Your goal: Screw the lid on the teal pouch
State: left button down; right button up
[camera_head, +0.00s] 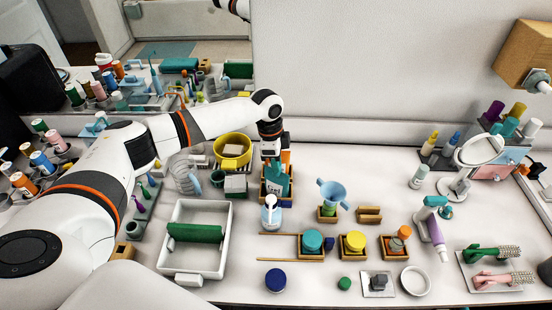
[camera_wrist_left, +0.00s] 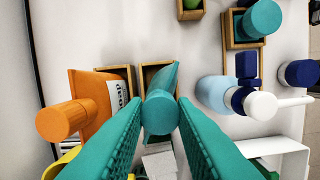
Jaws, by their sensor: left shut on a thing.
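The teal pouch (camera_head: 279,184) stands in a wooden holder at the back middle of the vanity. In the left wrist view its teal body (camera_wrist_left: 166,77) stands in a wooden box. The teal lid (camera_wrist_left: 160,113) is at the pouch's spout end. My left gripper (camera_head: 271,150) comes down from above over the pouch. In the wrist view its two teal ribbed fingers (camera_wrist_left: 159,103) are shut on the lid, one on each side. The thread under the lid is hidden, so I cannot tell how tightly it sits. My right gripper is not in view.
An orange pouch with an orange cap (camera_wrist_left: 62,120) stands close beside the teal pouch. A white pump bottle (camera_head: 271,213) stands in front, a yellow bowl (camera_head: 233,148) to the left. A white tray (camera_head: 222,255) lies front left, a blue funnel (camera_head: 332,192) stands right.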

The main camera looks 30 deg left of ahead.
pick_arm(q)
jog(key=shift+m, duration=0.8)
jog(key=m, duration=0.4)
jog(key=shift+m+g, duration=0.3)
jog(key=m, duration=0.3)
jog(key=shift+w+m+b, duration=0.15)
jog(key=shift+m+b, duration=0.25)
jog(key=shift+m+g, duration=0.3)
jog(key=shift+m, duration=0.1)
jog(key=m, duration=0.3)
jog(key=shift+b, duration=0.3)
jog(key=shift+m+y, duration=0.3)
jog(key=shift+m, duration=0.5)
